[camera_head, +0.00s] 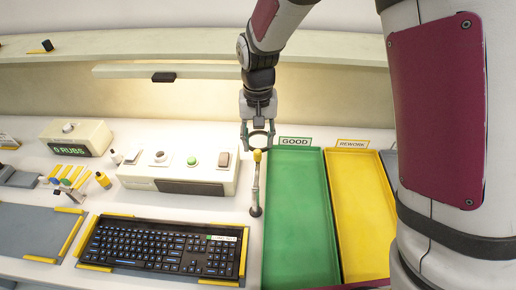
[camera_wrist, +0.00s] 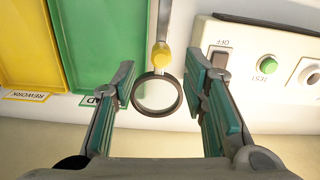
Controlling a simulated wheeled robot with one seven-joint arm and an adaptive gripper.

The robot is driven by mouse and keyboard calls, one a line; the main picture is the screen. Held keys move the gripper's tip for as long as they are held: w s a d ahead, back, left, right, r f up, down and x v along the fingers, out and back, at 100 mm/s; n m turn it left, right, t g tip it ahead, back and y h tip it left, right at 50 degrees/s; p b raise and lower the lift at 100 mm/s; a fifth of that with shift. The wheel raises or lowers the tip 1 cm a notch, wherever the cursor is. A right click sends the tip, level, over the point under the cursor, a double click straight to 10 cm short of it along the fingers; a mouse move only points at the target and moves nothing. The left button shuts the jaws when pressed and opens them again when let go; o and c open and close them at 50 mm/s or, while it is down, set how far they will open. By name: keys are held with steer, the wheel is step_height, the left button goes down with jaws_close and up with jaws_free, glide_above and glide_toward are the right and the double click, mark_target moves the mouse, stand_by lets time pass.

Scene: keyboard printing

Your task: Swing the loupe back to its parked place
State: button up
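The loupe is a dark ring (camera_wrist: 134,106) with a clear lens, a yellow knob (camera_wrist: 161,57) and a thin grey arm. In the head view its yellow knob (camera_head: 257,155) sits above the arm (camera_head: 255,188), which rises from a small round base left of the green tray. My gripper (camera_head: 258,138) points down over the loupe's ring end. In the wrist view my gripper (camera_wrist: 161,82) has its teal-padded fingers apart, one on each side of the ring, with small gaps visible. The fingers partly hide the ring in the head view.
The green GOOD tray (camera_head: 300,220) and yellow REWORK tray (camera_head: 360,215) lie right of the loupe, both empty. A tester box (camera_head: 215,178) with a green button stands close on the left. A keyboard (camera_head: 160,246) lies in front-left. A shelf (camera_head: 190,71) runs behind.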

mark_target(259, 151)
step_height(259, 151, up, 7)
stand_by(0.3)
steer(key=shift+f, duration=0.1)
steer(key=s+d+r+t, duration=0.3)
steer(key=s+d+r, duration=0.55)
steer(key=r, duration=0.35)
steer(key=s+d+r+t, duration=0.1)
steer(key=s+d, duration=0.2)
steer(key=s, duration=0.3)
steer(key=s+d+r+t, duration=0.1)
steer(key=s+d, duration=0.2)
steer(key=s, duration=0.4)
steer(key=shift+d+r+n+t+b, duration=0.3)
